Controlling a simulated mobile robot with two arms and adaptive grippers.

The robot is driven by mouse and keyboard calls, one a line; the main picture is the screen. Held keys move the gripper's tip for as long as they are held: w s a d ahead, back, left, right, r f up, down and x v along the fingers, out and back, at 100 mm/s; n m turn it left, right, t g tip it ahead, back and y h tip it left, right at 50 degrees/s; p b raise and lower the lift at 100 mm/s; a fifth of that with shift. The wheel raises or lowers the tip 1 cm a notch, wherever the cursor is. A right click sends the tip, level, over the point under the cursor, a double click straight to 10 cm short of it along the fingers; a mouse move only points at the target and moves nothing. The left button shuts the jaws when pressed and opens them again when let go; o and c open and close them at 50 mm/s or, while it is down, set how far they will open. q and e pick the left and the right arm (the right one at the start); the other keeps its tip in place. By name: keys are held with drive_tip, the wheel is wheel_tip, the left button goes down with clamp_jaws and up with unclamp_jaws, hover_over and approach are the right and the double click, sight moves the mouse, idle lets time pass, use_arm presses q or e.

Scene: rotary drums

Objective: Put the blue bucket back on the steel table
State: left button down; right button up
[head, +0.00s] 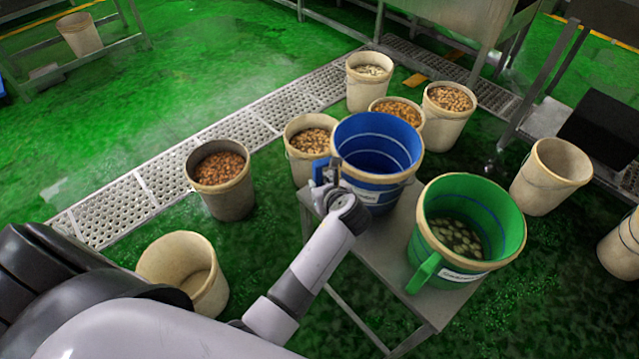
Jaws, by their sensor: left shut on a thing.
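The blue bucket (376,145) is upright and looks empty, with white lines inside and a white label low on its front. My left gripper (327,176) is shut on its left side, where a blue handle shows; the fingertips are partly hidden. The bucket is at the far end of the small steel table (388,252); I cannot tell whether its base touches the top. The green bucket (470,225) stands at the near right of the same table, with pale pieces inside. My right gripper is not in view.
Several cream buckets with brown or pale pieces stand on the wet green floor behind the table, such as one cream bucket (309,150). An empty cream bucket (183,270) is at left, another pale bucket (548,178) at right. A perforated drain (220,150) crosses the floor.

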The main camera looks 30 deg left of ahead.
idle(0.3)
use_arm(q)
drive_tip(key=c, duration=1.5)
unclamp_jaws()
drive_tip(key=shift+f, duration=0.1)
